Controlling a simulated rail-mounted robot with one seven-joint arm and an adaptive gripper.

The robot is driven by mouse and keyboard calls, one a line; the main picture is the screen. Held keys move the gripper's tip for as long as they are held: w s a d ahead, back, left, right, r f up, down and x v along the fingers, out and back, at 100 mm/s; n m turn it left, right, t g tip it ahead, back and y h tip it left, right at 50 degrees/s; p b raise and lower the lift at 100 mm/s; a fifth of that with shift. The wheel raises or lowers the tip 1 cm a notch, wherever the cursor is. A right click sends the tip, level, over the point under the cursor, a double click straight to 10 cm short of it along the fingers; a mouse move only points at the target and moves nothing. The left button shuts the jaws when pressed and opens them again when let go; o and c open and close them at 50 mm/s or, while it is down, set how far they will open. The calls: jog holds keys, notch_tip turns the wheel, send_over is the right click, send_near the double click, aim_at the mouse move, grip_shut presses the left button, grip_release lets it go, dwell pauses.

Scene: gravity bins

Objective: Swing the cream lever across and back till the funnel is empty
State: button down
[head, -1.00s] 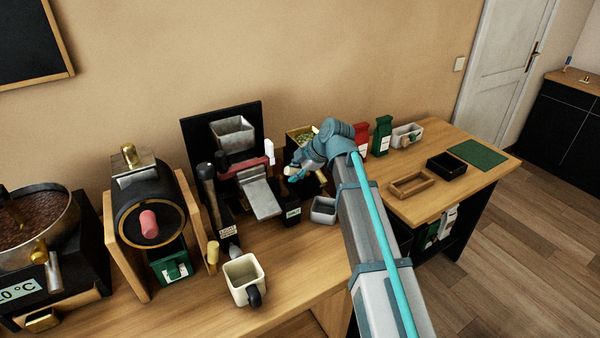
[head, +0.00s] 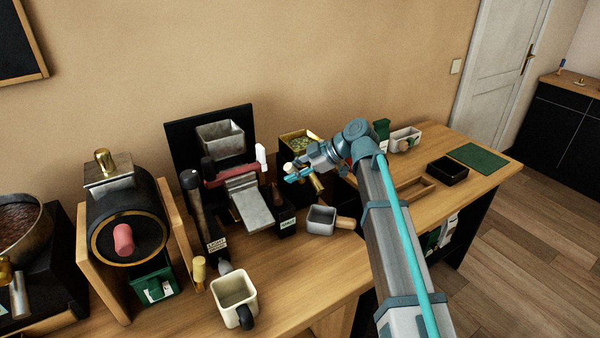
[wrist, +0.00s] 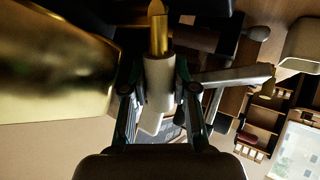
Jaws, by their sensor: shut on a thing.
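The brass funnel (head: 286,148) stands right of the black-backed machine in the head view, with green beans (head: 298,143) showing inside. A large brass surface, likely the funnel, fills the left of the wrist view (wrist: 50,65). My gripper (head: 289,173) is in front of the funnel in the head view. In the wrist view my gripper (wrist: 160,92) is shut on the cream lever (wrist: 158,78), with a brass rod (wrist: 158,35) extending beyond the grip. In the head view the held grip is too small to make out. How full the funnel is cannot be told exactly.
A grey scoop with a wooden handle (head: 321,220) lies below my gripper. The machine with a metal chute (head: 250,205) is close on the left. A cream cup (head: 234,296) stands at the front. A wooden tray (head: 412,189) and black tray (head: 447,170) lie right.

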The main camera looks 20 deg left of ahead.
jog(key=c, duration=0.9)
grip_release()
jog(key=shift+w, duration=0.1)
jog(key=shift+d+r, duration=0.35)
jog(key=shift+v, duration=3.5)
jog(key=shift+d+f, duration=0.1)
jog(key=shift+f, duration=0.05)
